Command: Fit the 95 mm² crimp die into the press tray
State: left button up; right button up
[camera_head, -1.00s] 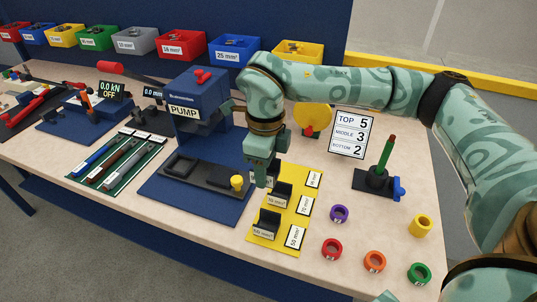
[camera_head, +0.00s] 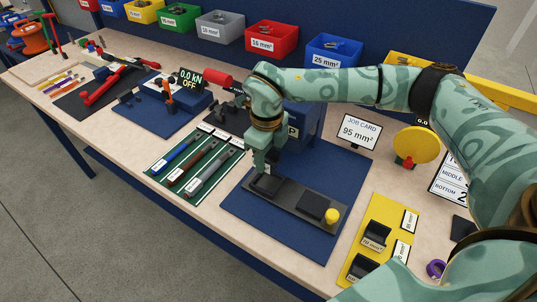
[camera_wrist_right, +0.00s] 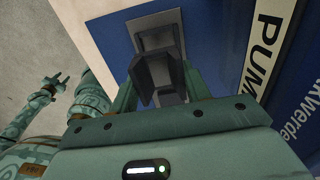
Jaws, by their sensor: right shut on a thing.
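My right gripper (camera_head: 265,170) is shut on the dark crimp die, low over the left end of the press tray (camera_head: 291,198). In the right wrist view the grey die (camera_wrist_right: 158,78) sits between the fingers, with part of the tray (camera_wrist_right: 157,35) behind it. I cannot tell whether the die touches the tray. The tray is a long dark grey piece on a blue mat, with a black block (camera_head: 313,205) and a yellow knob (camera_head: 332,216) at its right. My left gripper (camera_wrist_right: 53,82) shows at the left of the right wrist view, apparently open and empty.
The blue pump (camera_head: 304,122) stands behind the tray. A job card (camera_head: 359,131) reads 95 mm². A yellow board (camera_head: 383,220) with other black dies lies at the right. A green rack (camera_head: 160,170) of tools lies left of the mat.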

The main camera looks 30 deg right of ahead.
aim_at(269, 184)
jog(key=shift+d+f, duration=0.1)
jog(key=shift+f, duration=0.3)
notch_tip(269, 184, down, 2)
jog(key=b, duration=0.2)
jog(key=shift+f+b, duration=0.2)
jog(key=shift+b, duration=0.1)
jog(key=shift+s+f+b, duration=0.1)
jog(key=shift+f+b, duration=0.8)
jog(key=shift+f, duration=0.2)
jog(key=shift+f+b, duration=0.35)
jog(key=shift+f, duration=0.6)
jog(key=shift+s+f, duration=0.1)
jog(key=shift+f, duration=0.1)
